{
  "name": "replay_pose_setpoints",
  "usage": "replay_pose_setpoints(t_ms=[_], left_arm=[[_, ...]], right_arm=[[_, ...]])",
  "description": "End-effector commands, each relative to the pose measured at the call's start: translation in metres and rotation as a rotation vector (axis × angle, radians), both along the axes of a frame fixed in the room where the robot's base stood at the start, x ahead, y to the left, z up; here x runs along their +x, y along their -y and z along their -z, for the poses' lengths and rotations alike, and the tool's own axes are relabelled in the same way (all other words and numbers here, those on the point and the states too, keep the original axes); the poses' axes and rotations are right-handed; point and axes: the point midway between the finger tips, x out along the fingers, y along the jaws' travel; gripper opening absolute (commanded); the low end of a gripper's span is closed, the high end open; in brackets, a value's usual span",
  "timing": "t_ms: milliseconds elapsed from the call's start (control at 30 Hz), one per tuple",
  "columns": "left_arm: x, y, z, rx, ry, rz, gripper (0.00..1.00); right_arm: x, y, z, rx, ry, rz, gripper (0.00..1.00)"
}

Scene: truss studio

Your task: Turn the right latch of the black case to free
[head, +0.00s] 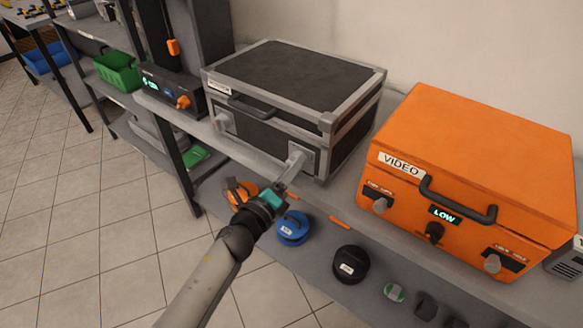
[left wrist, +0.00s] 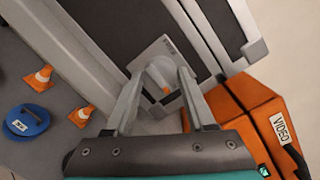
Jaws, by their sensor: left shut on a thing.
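The black case (head: 297,75) with grey metal edges stands closed on the grey shelf, its handle facing front. Its right latch (head: 303,155) is a light plate on the front right, largely covered by my fingers. Its left latch (head: 223,120) sits at the front left. My left gripper (head: 293,167) reaches the right latch from the front and is shut on it. In the left wrist view, the fingers (left wrist: 160,82) close around the knob in front of the latch plate (left wrist: 150,52). The knob's exact angle is hard to tell. My right gripper is not in view.
An orange case (head: 470,140) marked VIDEO stands to the right, with a gap between. A black device (head: 170,88) with an orange knob is at the left. Blue (head: 292,228) and black (head: 350,264) discs lie below. A green bin (head: 118,72) stands further left.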

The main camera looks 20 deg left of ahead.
Motion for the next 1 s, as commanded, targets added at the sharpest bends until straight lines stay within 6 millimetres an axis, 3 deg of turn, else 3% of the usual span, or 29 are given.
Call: replay_pose_setpoints(t_ms=[33,233,667,1000], left_arm=[[0.000,0.000,0.000,0.000,-0.001,-0.001,0.22],[0.000,0.000,0.000,0.000,-0.001,-0.001,0.00],[0.000,0.000,-0.002,-0.094,-0.036,-0.001,0.00],[0.000,-0.001,-0.004,-0.362,-0.134,-0.002,0.00]], right_arm=[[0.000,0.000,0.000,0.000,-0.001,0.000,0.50],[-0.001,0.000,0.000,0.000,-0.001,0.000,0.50],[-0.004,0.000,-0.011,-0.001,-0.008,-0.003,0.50],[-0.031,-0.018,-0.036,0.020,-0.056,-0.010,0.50]])
